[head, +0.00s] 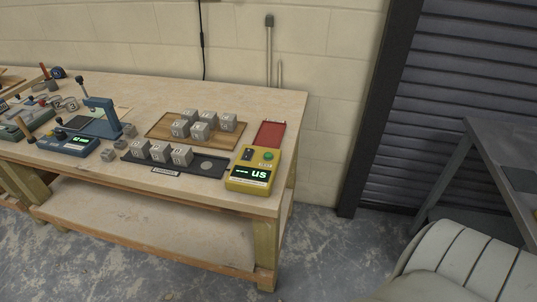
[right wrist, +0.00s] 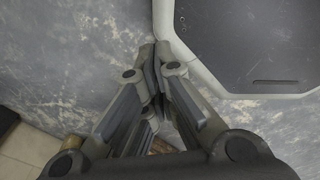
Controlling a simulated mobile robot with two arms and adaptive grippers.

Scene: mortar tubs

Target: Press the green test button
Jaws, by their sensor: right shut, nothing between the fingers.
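The green test button (head: 269,156) is on the upper right of a yellow tester (head: 249,184). The tester stands at the right end of the workbench in the head view, and its lit display reads "US". Nothing covers the button. My right gripper (right wrist: 156,62) is shut and empty in the right wrist view, with bare concrete floor below it. It does not show in the head view, and the tester does not show in the right wrist view. My left gripper is in neither view.
The workbench (head: 75,189) also bears a black tray (head: 208,166) with grey cubes, a wooden board (head: 158,131) with more cubes, a red plate (head: 269,134) behind the tester, and a blue device (head: 69,144). A grey table (head: 502,150) stands at right. Floor between is clear.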

